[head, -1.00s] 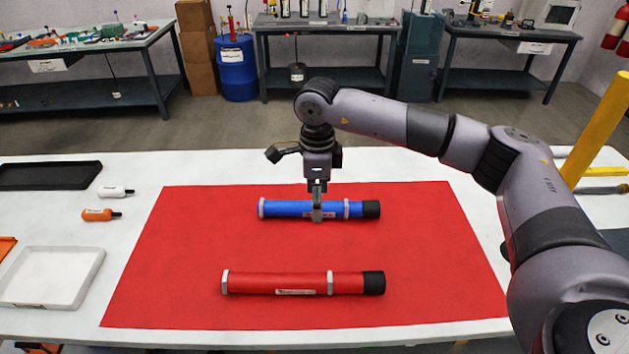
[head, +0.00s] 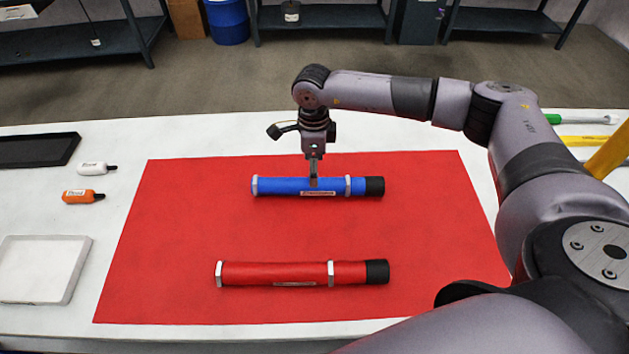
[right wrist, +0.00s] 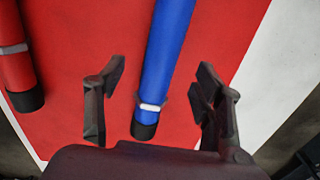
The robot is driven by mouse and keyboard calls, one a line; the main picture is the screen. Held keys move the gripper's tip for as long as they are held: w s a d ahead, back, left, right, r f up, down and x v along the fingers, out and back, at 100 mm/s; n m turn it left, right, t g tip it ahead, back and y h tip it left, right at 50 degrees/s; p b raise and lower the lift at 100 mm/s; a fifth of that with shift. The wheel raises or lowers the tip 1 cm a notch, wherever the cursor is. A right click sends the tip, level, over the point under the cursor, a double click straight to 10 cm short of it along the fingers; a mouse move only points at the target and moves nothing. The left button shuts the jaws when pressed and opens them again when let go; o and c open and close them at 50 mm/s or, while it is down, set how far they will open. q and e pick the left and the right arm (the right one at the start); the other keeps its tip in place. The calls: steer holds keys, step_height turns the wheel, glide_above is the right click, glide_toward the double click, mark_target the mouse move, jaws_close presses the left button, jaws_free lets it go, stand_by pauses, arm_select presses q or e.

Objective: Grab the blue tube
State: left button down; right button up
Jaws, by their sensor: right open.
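The blue tube (head: 275,186) lies flat on the red mat (head: 180,230), with two pale bands and a black cap at its right end. It also shows in the right wrist view (right wrist: 169,50), running between the fingers. My right gripper (head: 314,182) points down over the tube's middle. In the right wrist view the right gripper (right wrist: 160,85) is open, one finger on each side of the tube, with gaps on both sides. Whether the fingertips reach down beside the tube is hard to tell. My left gripper is not in view.
A red tube (head: 300,274) lies parallel, nearer me on the mat. At left on the white table are a black tray (head: 38,150), a white tray (head: 40,268), a white bottle (head: 92,168) and an orange bottle (head: 80,197). Yellow and green tools lie at the right.

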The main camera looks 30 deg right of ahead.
step_height(320, 180, down, 3)
steer(key=shift+r, duration=0.1)
steer(key=f+p, duration=0.1)
steer(key=f, duration=0.1)
steer(key=f+p, duration=0.1)
steer(key=f, duration=0.2)
steer(key=shift+w+d, duration=0.1)
steer(key=shift+d, duration=0.1)
steer(key=shift+f, duration=0.25)
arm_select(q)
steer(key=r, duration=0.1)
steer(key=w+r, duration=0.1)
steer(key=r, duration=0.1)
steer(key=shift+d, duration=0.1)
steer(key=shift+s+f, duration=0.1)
arm_select(e)
steer(key=shift+c, duration=0.3)
steer(key=shift+w+r, duration=0.1)
jaws_close()
